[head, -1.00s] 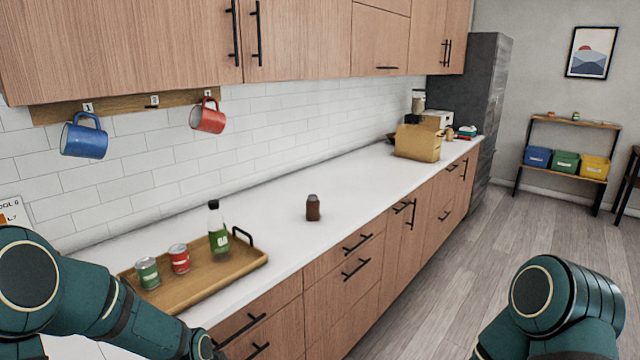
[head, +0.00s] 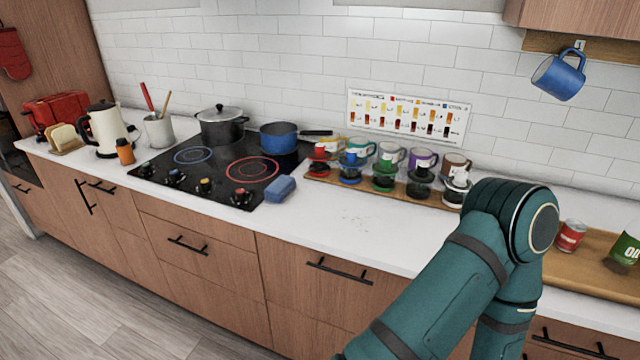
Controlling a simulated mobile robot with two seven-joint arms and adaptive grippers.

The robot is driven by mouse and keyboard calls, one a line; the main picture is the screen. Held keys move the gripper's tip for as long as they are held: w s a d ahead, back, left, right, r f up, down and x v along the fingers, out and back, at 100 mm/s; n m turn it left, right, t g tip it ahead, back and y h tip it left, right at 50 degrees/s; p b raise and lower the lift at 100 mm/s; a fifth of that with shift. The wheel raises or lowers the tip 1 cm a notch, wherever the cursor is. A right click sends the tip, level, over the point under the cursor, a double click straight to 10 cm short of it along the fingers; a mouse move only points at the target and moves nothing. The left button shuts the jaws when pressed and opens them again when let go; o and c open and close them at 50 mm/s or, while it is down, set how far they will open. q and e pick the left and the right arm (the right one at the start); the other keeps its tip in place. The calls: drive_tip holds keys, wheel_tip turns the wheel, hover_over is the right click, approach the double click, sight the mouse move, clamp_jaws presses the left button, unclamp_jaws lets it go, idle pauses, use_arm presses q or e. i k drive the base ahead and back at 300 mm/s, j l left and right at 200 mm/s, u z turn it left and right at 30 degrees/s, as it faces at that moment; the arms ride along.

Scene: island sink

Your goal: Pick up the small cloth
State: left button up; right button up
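A small blue block-shaped thing (head: 280,189) lies on the white counter at the front right corner of the black cooktop. It may be the small cloth, folded, or a sponge; I cannot tell which. No other cloth-like thing shows on the counter. One of my green arms covers the lower right of the head view, but its gripper is out of sight. My other gripper is also out of view.
Dark crumbs (head: 355,219) lie on the otherwise clear counter right of the blue thing. A cooktop (head: 222,169) carries a pot (head: 221,128) and a blue pan (head: 281,139). A wooden rack (head: 408,197) holds several coffee drippers. A tray (head: 575,268) stands right of my arm.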

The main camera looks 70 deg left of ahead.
sight(276, 192)
drive_tip(key=u, duration=0.45)
drive_tip(key=l+u, duration=0.1)
drive_tip(key=u, duration=0.75)
drive_tip(key=k+u, duration=0.1)
drive_tip(key=u, duration=1.2)
drive_tip(key=k+j, duration=0.05)
